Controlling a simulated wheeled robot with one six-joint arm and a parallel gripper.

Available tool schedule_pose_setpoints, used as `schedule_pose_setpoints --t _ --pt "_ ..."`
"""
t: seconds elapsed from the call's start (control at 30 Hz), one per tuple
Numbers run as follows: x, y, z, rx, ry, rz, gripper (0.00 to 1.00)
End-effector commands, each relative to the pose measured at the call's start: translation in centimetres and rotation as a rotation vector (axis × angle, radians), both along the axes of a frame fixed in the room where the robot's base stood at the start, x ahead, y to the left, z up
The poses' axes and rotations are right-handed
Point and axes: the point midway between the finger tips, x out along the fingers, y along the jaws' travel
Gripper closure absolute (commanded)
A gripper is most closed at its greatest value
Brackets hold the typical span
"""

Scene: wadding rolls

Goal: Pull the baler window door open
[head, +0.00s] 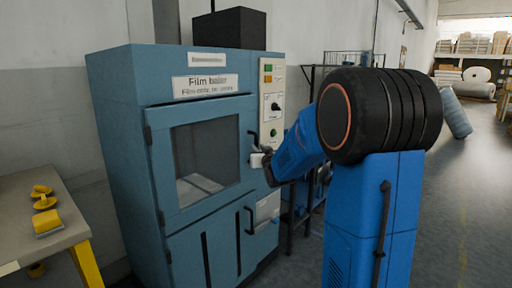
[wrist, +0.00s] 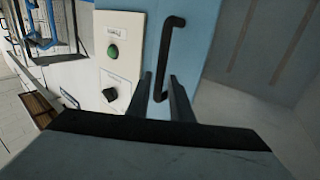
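The blue film baler (head: 115,130) stands left of centre in the head view. Its window door (head: 165,210) appears shut, with a dark pane (head: 206,155). The door's black bar handle (head: 253,139) is at its right edge; it also shows in the wrist view (wrist: 170,45). My gripper (head: 261,159) is at the handle's lower end in the head view. In the wrist view my gripper (wrist: 160,76) is open, its two dark fingers apart. The handle's lower end appears between them; I cannot tell whether they touch it.
A control panel (head: 267,75) with a green button (wrist: 113,51) and black knob (wrist: 110,94) is beside the handle. A lower door (head: 205,250) has its own handle. A table (head: 25,225) with yellow tools stands left. Racks (head: 312,85) stand behind my arm. Floor is open at right.

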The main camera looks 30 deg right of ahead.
Motion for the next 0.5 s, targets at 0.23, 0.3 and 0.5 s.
schedule_pose_setpoints --t 0.23,0.3,0.5 --pt "3.2 -0.8 0.0 0.000 0.000 0.000 0.80" --pt "3.7 -0.9 0.0 0.000 0.000 0.000 0.80" --pt "4.3 -1.1 0.0 0.000 0.000 0.000 0.80"
